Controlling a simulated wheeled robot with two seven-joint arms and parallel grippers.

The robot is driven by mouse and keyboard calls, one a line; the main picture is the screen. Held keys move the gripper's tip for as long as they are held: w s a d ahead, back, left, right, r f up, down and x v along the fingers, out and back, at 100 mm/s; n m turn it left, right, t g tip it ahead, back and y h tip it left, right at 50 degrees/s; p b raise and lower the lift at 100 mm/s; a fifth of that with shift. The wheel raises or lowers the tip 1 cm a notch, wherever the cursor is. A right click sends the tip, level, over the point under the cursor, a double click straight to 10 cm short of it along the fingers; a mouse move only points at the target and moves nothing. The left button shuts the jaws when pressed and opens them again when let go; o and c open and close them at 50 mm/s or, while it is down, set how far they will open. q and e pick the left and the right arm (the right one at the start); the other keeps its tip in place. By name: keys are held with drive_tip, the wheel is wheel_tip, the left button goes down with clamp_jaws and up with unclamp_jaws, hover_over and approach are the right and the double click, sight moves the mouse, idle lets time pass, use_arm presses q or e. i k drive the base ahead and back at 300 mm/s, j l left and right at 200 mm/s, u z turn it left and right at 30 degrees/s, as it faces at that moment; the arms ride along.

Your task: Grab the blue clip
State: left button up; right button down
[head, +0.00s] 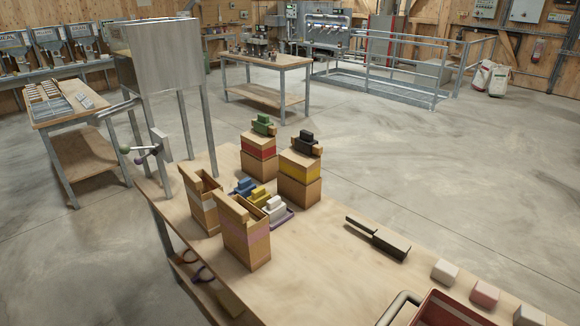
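The blue clip (243,187) lies on a small purple tray (288,217) on the wooden workbench, left of the picture's middle. A yellow clip (259,196) and a white clip (275,206) lie beside it on the same tray, in a row running down to the right. The lower left part of the tray is hidden behind two tall open box-like bags. Neither of my grippers shows in the head view.
Open bags (245,235) and (202,205) stand left of the tray. Bags topped by a green clip (263,125) and a black clip (305,143) stand behind it. A scoop-like dark tool (380,238), blocks (485,293) and a red crate (450,308) are right.

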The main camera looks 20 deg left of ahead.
sight(245, 187)
drive_tip(key=j+z, duration=0.25)
drive_tip(key=j, duration=0.45)
drive_tip(key=k+j+z, duration=0.2)
drive_tip(key=j, duration=0.5)
drive_tip(key=i+j, duration=0.05)
drive_tip(key=i, duration=0.05)
